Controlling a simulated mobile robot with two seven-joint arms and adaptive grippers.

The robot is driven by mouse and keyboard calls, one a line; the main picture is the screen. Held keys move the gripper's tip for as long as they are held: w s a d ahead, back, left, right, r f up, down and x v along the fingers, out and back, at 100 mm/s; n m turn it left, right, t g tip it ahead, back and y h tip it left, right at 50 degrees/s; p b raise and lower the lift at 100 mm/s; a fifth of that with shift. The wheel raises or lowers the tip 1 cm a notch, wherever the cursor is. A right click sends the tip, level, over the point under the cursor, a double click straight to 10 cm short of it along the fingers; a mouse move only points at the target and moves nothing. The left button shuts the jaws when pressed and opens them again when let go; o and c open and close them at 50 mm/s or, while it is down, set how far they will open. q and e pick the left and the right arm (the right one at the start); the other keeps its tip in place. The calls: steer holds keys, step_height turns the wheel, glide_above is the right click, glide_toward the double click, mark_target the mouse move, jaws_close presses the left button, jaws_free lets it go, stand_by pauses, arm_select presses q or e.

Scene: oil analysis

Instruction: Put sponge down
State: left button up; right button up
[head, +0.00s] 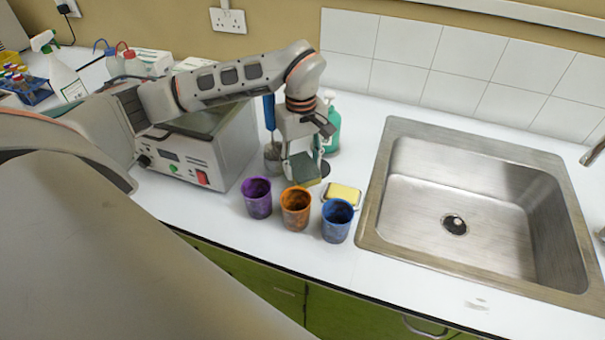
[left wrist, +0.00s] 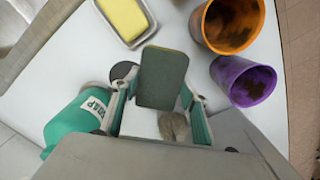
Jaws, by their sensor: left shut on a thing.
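My left gripper (head: 305,172) is shut on a sponge (head: 303,165) with a dark green scouring face and a thin yellowish edge. In the left wrist view the sponge (left wrist: 162,78) stands between the two fingers of the gripper (left wrist: 160,108). In the head view it is just behind the orange cup and left of a yellow block. I cannot tell whether it touches the counter. My right gripper is not in view.
A yellow block (head: 344,192) lies in a metal dish. Purple (head: 257,198), orange (head: 295,209) and blue (head: 337,221) cups stand in front. A green soap bottle (head: 332,130) is behind the gripper, a grey device (head: 190,160) left, a sink (head: 480,210) right.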

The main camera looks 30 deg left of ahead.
mark_target(303, 175)
arm_select(q)
steer(key=shift+f, duration=2.05)
steer(key=o, duration=1.2)
step_height(303, 175, up, 12)
steer(key=shift+a+r+b, duration=0.1)
steer(key=shift+a+b, duration=0.05)
steer(key=shift+b, duration=0.15)
